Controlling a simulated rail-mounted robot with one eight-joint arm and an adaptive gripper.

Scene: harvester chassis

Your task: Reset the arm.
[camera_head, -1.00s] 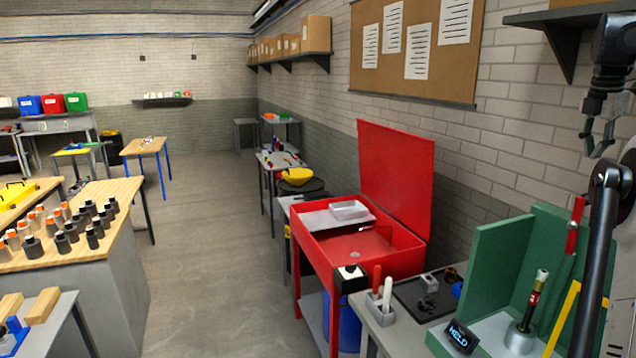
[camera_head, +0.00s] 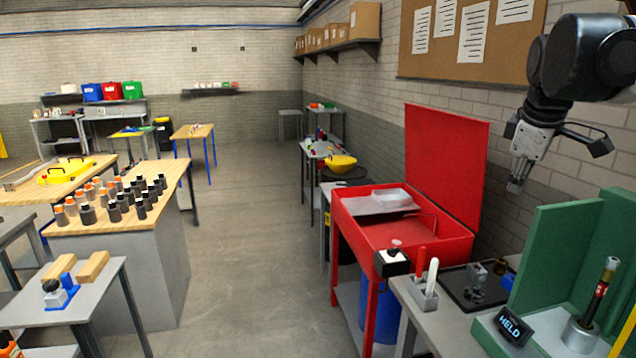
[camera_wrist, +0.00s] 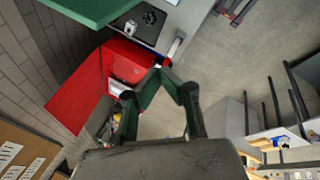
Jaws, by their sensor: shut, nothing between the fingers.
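My gripper (camera_head: 517,186) hangs at the right of the head view, pointing down, with its fingers together and empty. It is above the grey bench and left of the green panels, in front of the brick wall. My black arm joints show above it at the top right. In the wrist view my gripper (camera_wrist: 160,66) has its two fingertips meeting, with nothing between them. The red parts washer (camera_wrist: 120,65) and the floor lie below it in that view.
The open red washer (camera_head: 457,243) stands left of the grey bench. Green panels (camera_head: 560,250) rise at the right beside a torch-like tool (camera_head: 600,285) and a "HELD" display (camera_head: 513,325). A corkboard (camera_head: 470,65) hangs behind. The aisle floor (camera_head: 260,260) is clear.

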